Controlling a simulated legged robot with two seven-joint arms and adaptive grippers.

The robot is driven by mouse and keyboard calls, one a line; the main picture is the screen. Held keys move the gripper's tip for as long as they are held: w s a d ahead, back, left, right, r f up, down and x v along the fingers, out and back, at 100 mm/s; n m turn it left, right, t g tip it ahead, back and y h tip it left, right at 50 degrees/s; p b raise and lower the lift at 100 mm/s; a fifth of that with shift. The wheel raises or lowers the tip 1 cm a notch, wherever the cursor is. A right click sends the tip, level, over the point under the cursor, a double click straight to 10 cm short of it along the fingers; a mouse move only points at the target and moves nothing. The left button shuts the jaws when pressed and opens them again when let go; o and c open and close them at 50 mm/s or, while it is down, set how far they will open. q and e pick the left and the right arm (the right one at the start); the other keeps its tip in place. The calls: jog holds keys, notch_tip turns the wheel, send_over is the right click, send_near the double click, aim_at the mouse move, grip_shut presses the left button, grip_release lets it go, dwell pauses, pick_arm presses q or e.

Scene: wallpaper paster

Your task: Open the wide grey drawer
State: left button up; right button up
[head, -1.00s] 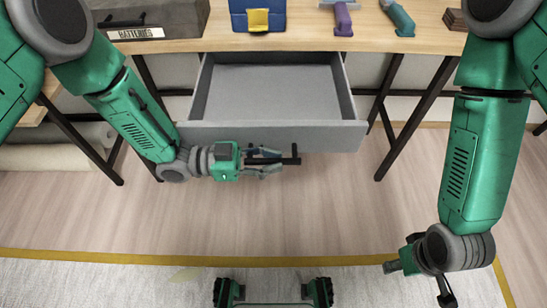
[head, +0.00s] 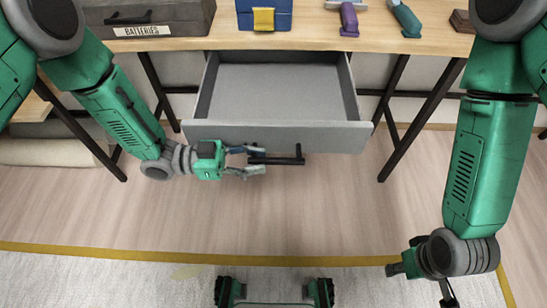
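The wide grey drawer (head: 275,133) under the workbench stands pulled out, and its inside looks empty. A black bar handle (head: 285,160) is on its front. My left gripper (head: 262,160) is at the left end of the handle, its two fingers apart, one above and one below the bar's end. Whether they touch the bar cannot be told. My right gripper (head: 403,267) hangs low at the right, away from the drawer, and its fingers cannot be made out clearly.
On the bench top (head: 300,43) stand a grey batteries case (head: 180,20), a blue box with a yellow latch (head: 264,18), a purple-handled tool (head: 349,20) and a teal tool (head: 405,20). Black bench legs (head: 408,130) flank the drawer. The wooden floor in front is clear.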

pick_arm(q)
jog(key=a, duration=0.8)
jog(key=shift+d, duration=0.1)
